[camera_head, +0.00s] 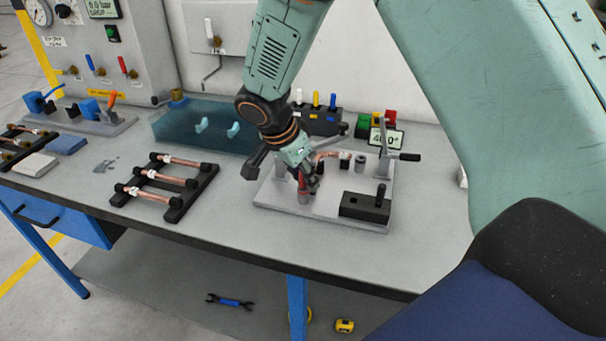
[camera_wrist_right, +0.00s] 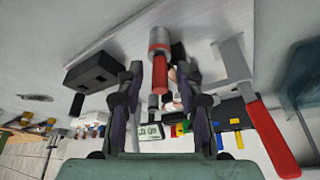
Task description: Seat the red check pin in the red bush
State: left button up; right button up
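The red check pin (camera_head: 302,181) stands upright at the front of the light fixture plate (camera_head: 275,190). It also shows in the right wrist view (camera_wrist_right: 159,78), in line with a grey cylindrical bush (camera_wrist_right: 159,40). In the head view the bush (camera_head: 304,197) is directly below the pin. The two appear to touch; how deep the pin sits cannot be told. My right gripper (camera_head: 308,180) points down at the pin. In the wrist view its dark fingers (camera_wrist_right: 160,85) stand on either side of the pin, with a gap visible on both sides. My left gripper is out of view.
A copper tube (camera_head: 325,155) is behind the gripper. A rack of copper tubes (camera_head: 165,185) lies left. A red-handled bar (camera_wrist_right: 272,140) is close in the wrist view.

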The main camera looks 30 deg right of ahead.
jog(key=shift+w+r, duration=0.1)
jog(key=shift+r, duration=0.2)
jog(key=p+v, duration=0.1)
jog(key=v, duration=1)
jog(key=shift+s+r, duration=0.2)
jog(key=shift+s, duration=0.1)
jog(key=shift+a, duration=0.2)
jog(key=shift+w, duration=0.15)
jog(key=shift+f, duration=0.1)
